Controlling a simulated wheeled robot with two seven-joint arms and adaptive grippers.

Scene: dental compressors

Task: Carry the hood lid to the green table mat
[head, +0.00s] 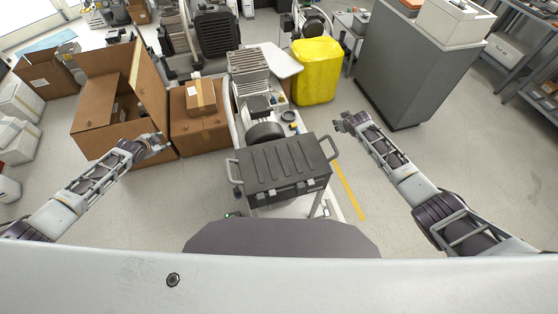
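A dark grey ribbed lid (283,166) with a handle on each side, which looks like the hood lid, sits on a light-framed cart or stand right in front of me. Latches show along its front edge. My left gripper (160,143) is to its left, in front of the cardboard boxes, with its fingers apart and nothing in them. My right gripper (341,122) is to the right of the lid and a little beyond it, apart from its handle; its fingers are too small to read. I cannot make out a green table mat.
Cardboard boxes (201,130) stand at the left, one large and open. Behind the lid are compressor parts (266,133) on a bench and a yellow bin (316,72). A grey cabinet (418,70) stands at the back right. The floor at the right is clear, with a yellow line (348,188).

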